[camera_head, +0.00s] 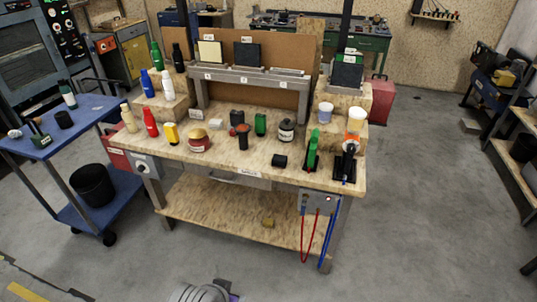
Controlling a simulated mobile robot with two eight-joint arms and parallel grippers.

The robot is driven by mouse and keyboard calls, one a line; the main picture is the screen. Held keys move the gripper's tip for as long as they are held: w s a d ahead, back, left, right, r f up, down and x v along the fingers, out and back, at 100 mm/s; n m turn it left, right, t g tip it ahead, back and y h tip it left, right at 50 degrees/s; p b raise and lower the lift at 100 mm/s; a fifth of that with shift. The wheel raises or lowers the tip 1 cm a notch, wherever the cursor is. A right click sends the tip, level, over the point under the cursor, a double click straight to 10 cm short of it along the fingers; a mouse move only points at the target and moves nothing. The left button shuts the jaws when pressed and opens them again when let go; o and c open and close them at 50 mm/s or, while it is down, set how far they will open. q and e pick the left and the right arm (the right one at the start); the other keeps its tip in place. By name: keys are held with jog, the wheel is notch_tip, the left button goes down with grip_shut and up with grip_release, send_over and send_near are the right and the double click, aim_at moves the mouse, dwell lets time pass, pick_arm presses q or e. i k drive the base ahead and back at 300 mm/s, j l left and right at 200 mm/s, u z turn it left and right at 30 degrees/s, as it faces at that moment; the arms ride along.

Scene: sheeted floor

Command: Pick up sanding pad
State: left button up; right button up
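No item can be told for certain as the sanding pad at this size. Flat square pieces stand upright along the back of the wooden workbench (225,174): a cream one (210,51), a black one (247,56) and another dark one (346,75) at the right. A small black block (279,160) lies near the bench's front edge, and a small pale piece (217,125) lies farther back.
Bottles, including a red one (150,122), crowd the bench's left side. A green tool (312,147) and a black stand (346,163) are at the right. A blue cart (66,134) adjoins the left. Red and blue hoses hang at the front right. Floor (420,220) is clear to the right.

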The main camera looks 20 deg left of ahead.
aim_at(280, 161)
jog(key=i+j, duration=0.1)
jog(key=i, duration=0.9)
jog(key=j+u, duration=0.05)
